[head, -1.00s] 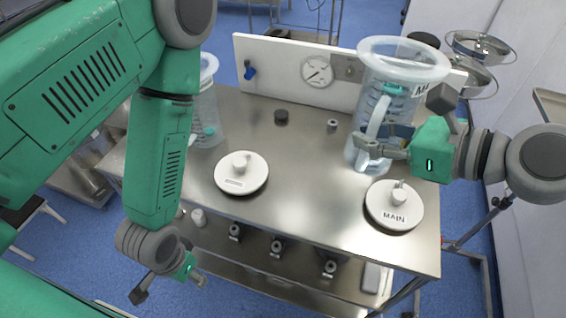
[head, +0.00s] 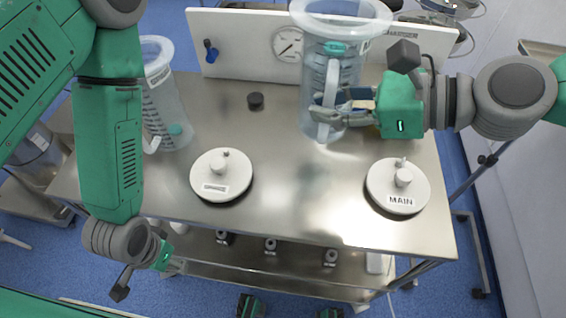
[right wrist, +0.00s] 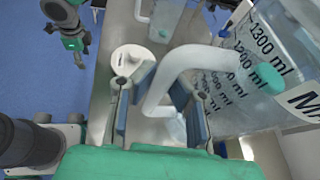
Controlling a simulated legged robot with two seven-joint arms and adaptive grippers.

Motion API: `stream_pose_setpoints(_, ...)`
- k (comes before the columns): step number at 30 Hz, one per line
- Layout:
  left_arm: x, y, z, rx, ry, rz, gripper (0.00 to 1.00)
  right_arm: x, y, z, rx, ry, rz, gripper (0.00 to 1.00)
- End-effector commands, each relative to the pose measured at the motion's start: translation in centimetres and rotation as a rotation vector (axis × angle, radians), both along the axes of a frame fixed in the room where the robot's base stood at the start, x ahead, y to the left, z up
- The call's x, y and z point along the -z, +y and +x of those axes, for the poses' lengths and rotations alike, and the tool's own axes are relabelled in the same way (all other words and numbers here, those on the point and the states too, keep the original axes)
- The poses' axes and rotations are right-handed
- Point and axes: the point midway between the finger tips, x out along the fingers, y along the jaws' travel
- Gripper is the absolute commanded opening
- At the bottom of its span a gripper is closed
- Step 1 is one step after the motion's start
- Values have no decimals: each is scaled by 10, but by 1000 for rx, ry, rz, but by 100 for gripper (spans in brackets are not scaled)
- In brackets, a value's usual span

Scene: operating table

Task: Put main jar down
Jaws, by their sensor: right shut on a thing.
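The main jar (head: 312,85) is a clear, tall measuring jar with a wide rim and a white handle (head: 331,88). My right gripper (head: 338,108) is shut on this handle, from the jar's right. The jar is upright over the back middle of the steel table (head: 270,215); I cannot tell whether its base touches the top. In the right wrist view the handle (right wrist: 165,90) is between the fingers (right wrist: 155,115), beside the jar's marked wall (right wrist: 270,50). My left gripper (head: 172,266) is low at the table's front left, empty, its fingers too small to read.
A second clear jar (head: 167,105) stands at the table's left. A white lid (head: 221,180) lies front left of the main jar, and the MAIN lid (head: 397,188) lies front right. The table's front middle is clear.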

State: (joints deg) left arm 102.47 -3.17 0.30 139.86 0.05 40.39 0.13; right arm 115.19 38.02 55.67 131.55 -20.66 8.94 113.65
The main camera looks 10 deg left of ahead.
Motion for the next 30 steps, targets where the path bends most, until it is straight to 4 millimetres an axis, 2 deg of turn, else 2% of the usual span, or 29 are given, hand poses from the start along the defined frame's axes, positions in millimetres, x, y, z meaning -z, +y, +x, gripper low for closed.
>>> stream_pose_setpoints(8,6,0,1,-1,-1,0,49,44,12,-1,-7,-3,-12,0)
stream_pose_setpoints(14,8,1,1,-2,-1,1,49,60,6,-1,-5,-4,-6,0)
stream_pose_setpoints(21,11,1,0,-1,-1,1,49,89,1,-1,-3,-2,-1,0)
stream_pose_setpoints(30,11,0,0,0,-1,0,49,96,8,-1,-6,-6,-9,0)
